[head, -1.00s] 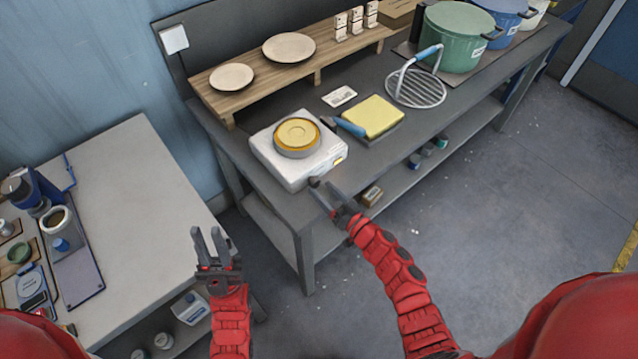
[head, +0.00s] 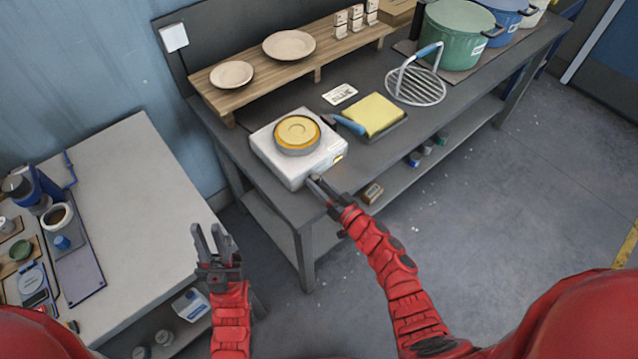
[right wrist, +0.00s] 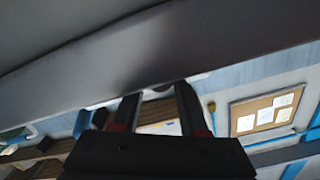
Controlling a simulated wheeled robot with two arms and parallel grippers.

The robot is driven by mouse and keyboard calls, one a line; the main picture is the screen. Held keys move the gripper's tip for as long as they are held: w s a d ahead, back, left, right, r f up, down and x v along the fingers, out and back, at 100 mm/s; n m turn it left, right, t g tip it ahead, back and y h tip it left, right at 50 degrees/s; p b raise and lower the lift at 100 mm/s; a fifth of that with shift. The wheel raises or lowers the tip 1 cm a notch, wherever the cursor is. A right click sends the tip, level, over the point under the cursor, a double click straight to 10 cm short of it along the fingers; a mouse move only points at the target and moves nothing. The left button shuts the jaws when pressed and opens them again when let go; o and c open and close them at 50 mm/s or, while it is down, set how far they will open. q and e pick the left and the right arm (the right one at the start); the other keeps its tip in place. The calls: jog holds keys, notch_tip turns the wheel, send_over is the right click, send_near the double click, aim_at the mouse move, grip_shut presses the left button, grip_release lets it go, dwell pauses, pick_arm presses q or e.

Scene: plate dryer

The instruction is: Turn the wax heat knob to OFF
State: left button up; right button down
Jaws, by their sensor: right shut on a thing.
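The wax heater is a white box (head: 283,175) with a round pan of yellow wax (head: 297,132) on top, standing at the near left corner of the dark bench. A small orange light (head: 338,157) shows on its front. My right gripper (head: 313,181) is at the lower front of the heater, shut on the heat knob. The fingers hide most of the knob, so I cannot read its setting. In the right wrist view the fingers (right wrist: 159,94) stand a little apart, with a dark piece between their tips. My left gripper (head: 212,237) is open and empty, beside the white table.
A yellow sponge-like block (head: 374,115) on a dark tray and a blue-handled wire rack (head: 415,85) lie right of the heater. A wooden shelf (head: 230,102) with two plates stands behind. Pots (head: 457,40) stand far right. The floor before the bench is clear.

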dwell(0.3)
jog(key=n+b, duration=0.2)
jog(key=n, duration=0.3)
jog(key=shift+f+b, duration=0.15)
jog(key=shift+b, duration=0.15)
jog(key=shift+n+b, duration=0.55)
jog(key=shift+n, duration=0.35)
jog(key=shift+r, duration=0.2)
jog(key=shift+c, duration=2.2)
grip_release()
